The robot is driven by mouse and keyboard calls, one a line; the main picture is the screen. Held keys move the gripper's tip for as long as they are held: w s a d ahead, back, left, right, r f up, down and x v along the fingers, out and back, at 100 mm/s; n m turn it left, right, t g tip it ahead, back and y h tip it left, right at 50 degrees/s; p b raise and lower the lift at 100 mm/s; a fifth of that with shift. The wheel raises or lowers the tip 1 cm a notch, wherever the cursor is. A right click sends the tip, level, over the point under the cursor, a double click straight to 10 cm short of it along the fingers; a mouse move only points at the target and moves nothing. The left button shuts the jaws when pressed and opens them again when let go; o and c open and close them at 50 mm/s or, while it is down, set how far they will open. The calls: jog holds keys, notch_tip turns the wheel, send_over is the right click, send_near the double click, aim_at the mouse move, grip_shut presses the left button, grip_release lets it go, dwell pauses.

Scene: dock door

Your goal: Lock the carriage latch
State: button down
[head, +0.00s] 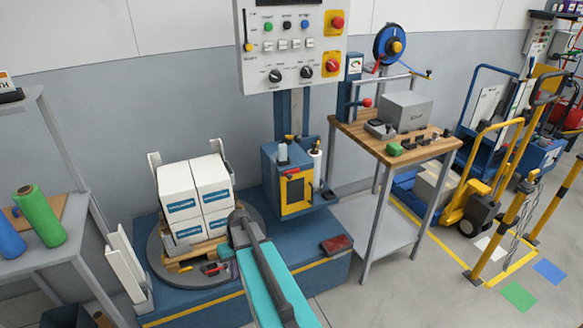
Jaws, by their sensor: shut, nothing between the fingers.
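The blue carriage (270,178) with a yellow-framed dark panel (296,191) sits on the mast of the wrapping machine, in the middle of the head view. A white roll (316,165) stands at its right side. My teal and dark grey arm reaches up from the bottom edge, in front of the turntable and left of the carriage. I cannot make out my gripper's fingers.
White boxes (178,186) stand on a pallet on the round turntable (158,262), left of the carriage. A control panel (292,48) hangs above it. A wooden-topped workbench (431,150) stands at right. A shelf (30,255) with rolls is at left.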

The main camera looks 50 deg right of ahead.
jog(key=w+d+r+m+t+h+p, duration=0.1)
jog(key=d+r+t, duration=0.4)
jog(key=d+r, duration=3)
notch_tip(320, 180, up, 3)
jog(key=shift+w+d+r+m+t+h+p, duration=0.15)
jog(key=shift+w+m+t+h+p, duration=0.3)
jog(key=shift+h, duration=0.55)
jog(key=shift+w+f, duration=0.15)
jog(key=shift+f, duration=0.1)
jog(key=p, duration=0.1)
send_over(289, 172)
jog(key=f, duration=0.8)
jog(key=shift+w+d, duration=0.35)
jog(key=shift+d, duration=0.05)
jog(key=shift+s+a+f+p, duration=0.4)
jog(key=shift+s+f, duration=0.2)
jog(key=shift+f, duration=0.2)
jog(key=shift+s+a+f+p, duration=0.25)
jog(key=shift+s+a+f, duration=0.1)
jog(key=shift+s+f, duration=0.35)
jog(key=shift+w, duration=0.1)
jog(key=shift+d+f, duration=0.1)
jog(key=shift+d, duration=0.05)
